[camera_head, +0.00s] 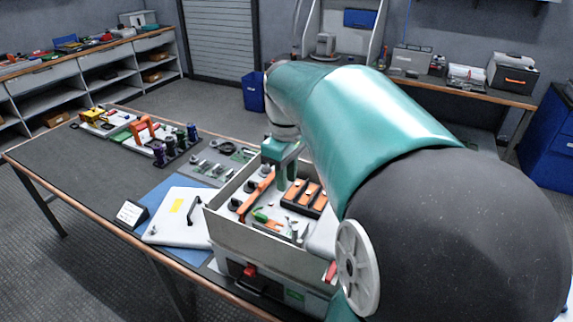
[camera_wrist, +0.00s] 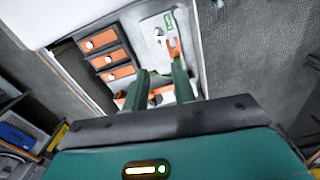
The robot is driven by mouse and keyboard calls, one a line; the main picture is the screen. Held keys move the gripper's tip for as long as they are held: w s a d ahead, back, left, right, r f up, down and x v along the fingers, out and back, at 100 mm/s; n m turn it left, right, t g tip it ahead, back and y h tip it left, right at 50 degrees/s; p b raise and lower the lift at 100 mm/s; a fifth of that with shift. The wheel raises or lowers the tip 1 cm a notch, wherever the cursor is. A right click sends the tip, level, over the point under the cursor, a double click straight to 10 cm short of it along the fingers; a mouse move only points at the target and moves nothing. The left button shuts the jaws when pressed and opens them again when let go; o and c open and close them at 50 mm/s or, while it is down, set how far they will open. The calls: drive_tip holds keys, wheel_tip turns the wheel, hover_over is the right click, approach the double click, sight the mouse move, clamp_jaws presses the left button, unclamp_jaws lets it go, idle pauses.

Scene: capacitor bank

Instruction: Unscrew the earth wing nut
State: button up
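The open grey capacitor box (camera_head: 262,240) stands on the workbench. Inside it are dark blocks with orange tops (camera_head: 304,198), also in the wrist view (camera_wrist: 110,55), and an orange bar (camera_head: 255,197). A green-and-orange part (camera_head: 263,216) lies near the front wall. My gripper (camera_head: 287,184) hangs over the box, pointing down. In the wrist view its two fingers (camera_wrist: 163,72) are apart with nothing between them. Beyond them are a green label (camera_wrist: 169,20) and a small grey round part (camera_wrist: 157,33), which may be the earth wing nut; it is too small to tell.
A white lid (camera_head: 178,222) with a yellow label and a small sign (camera_head: 131,212) lie left of the box. Purple and green cylinders (camera_head: 175,146) and an orange-handled item (camera_head: 143,130) stand further left. The bench's near left is clear. My arm hides the right side.

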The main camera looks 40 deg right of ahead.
wheel_tip(320, 180, up, 3)
drive_tip(key=shift+f, duration=0.1)
idle(0.6)
drive_tip(key=s+a+f+m+t, duration=0.1)
drive_tip(key=s+a+f+t, duration=0.1)
drive_tip(key=a, duration=0.9)
drive_tip(key=s+a+f+m+t, duration=0.1)
drive_tip(key=s+a+f+t, duration=0.2)
drive_tip(key=a, duration=0.8)
drive_tip(key=shift+s+a+f+m+t, duration=0.2)
drive_tip(key=shift+s+m+t, duration=0.1)
drive_tip(key=shift+s, duration=0.25)
